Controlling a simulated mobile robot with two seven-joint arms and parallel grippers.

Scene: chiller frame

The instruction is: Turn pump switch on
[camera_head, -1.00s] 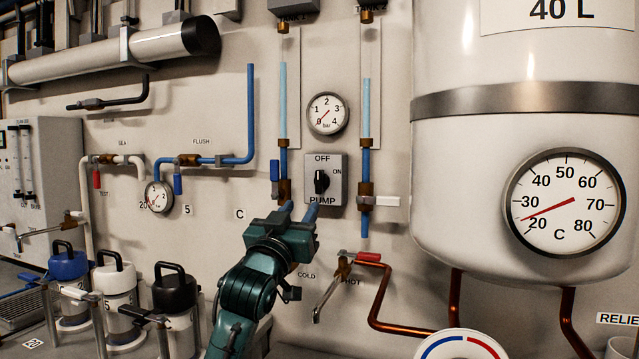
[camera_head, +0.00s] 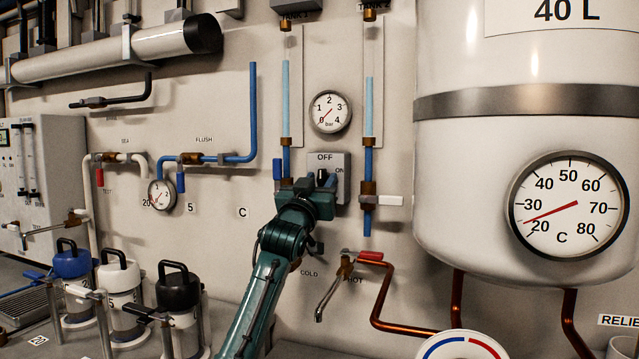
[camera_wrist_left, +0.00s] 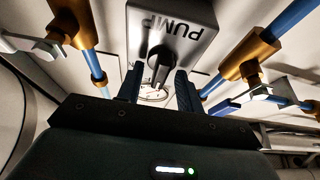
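The pump switch is a grey box (camera_head: 342,163) on the wall with OFF at its top and ON at its right. Its black knob (camera_head: 322,178) is partly hidden behind my left gripper (camera_head: 323,187) in the head view; its visible top is towards OFF. In the left wrist view the PUMP box (camera_wrist_left: 190,22) appears upside down, and the knob (camera_wrist_left: 160,66) lies between the two fingertips (camera_wrist_left: 158,80). The fingers are apart, with a gap visible on each side of the knob. My right gripper is not in view.
Blue vertical pipes with brass valves (camera_head: 368,188) flank the switch closely. A pressure gauge (camera_head: 329,111) is above it. A red-handled tap (camera_head: 346,264) is below right, and the large white tank (camera_head: 455,180) stands to the right.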

